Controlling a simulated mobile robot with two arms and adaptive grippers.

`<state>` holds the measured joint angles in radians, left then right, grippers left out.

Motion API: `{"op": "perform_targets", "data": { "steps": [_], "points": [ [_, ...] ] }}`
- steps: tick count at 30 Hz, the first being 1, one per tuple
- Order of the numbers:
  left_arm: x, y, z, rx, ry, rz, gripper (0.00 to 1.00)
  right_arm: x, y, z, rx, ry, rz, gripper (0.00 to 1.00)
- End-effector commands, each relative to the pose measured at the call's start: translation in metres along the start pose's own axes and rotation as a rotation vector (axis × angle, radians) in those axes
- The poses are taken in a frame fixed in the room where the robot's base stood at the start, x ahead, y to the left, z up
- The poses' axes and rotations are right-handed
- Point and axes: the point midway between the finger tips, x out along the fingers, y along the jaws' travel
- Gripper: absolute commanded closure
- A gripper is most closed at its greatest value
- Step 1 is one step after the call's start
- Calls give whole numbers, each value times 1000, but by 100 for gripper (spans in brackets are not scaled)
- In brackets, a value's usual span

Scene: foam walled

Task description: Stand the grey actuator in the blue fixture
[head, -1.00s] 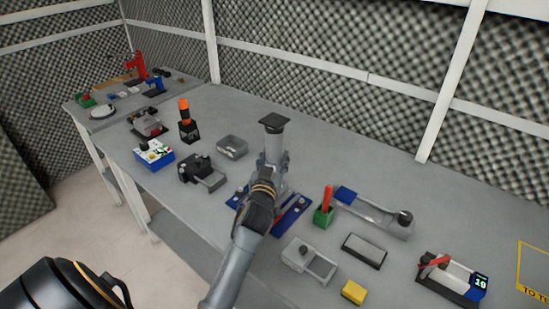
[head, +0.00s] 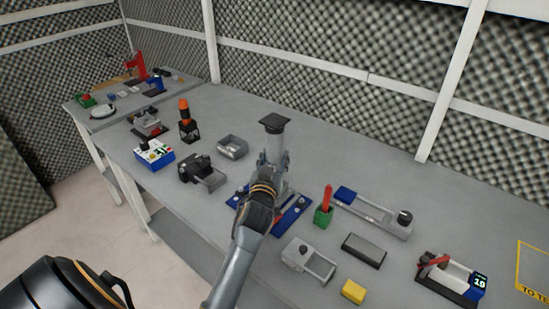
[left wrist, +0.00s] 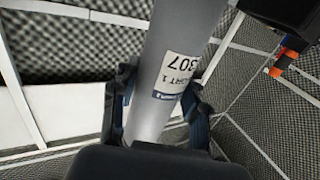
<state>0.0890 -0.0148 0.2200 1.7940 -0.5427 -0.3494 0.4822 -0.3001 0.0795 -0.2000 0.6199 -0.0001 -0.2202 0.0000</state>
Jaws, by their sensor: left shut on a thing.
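The grey actuator (head: 273,146) is a tall grey cylinder with a dark square flange on top. It stands upright over the blue fixture (head: 293,217), whose blue plates show on both sides of my arm. My left gripper (head: 272,172) is shut on the actuator. In the left wrist view, the actuator (left wrist: 176,60) carries a white label, and the fingers of my left gripper (left wrist: 158,100) lie on both sides of it. The actuator's lower end is hidden behind my gripper and wrist, so I cannot tell whether it is seated. My right gripper is not in view.
A green block with a red handle (head: 323,210) stands close right of the fixture. A grey tray (head: 232,147) and a black clamp-like device (head: 200,172) are to the left. A grey bracket (head: 308,262) and a yellow block (head: 353,291) lie in front. The back of the table is clear.

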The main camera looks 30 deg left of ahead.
Motion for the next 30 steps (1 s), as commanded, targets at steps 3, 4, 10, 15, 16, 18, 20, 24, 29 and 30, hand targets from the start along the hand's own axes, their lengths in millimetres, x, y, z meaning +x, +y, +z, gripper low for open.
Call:
{"op": "perform_targets", "data": {
  "steps": [3, 4, 10, 15, 16, 18, 20, 24, 29, 30],
  "points": [
    [0, 0, -1, 0, 6, 1, 100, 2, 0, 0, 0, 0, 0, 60],
    [0, 0, 0, 0, 6, 1, 100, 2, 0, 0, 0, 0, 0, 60],
    [0, 0, 5, 1, 6, 1, 100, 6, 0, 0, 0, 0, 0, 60],
    [0, 0, 9, 1, 7, 1, 100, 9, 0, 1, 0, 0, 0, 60],
    [0, 0, 9, 1, 7, 1, 100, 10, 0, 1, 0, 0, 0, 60],
    [0, 0, 11, 1, 7, 1, 100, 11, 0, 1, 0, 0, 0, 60],
    [0, 0, 12, 1, 7, 1, 100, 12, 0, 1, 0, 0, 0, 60],
    [0, 0, 16, 1, 7, 1, 100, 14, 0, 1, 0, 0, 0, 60],
    [0, 0, 15, 1, 6, 1, 33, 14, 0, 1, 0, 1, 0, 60],
    [0, 0, 16, 1, 5, 1, 29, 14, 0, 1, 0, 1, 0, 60]
  ]
}}
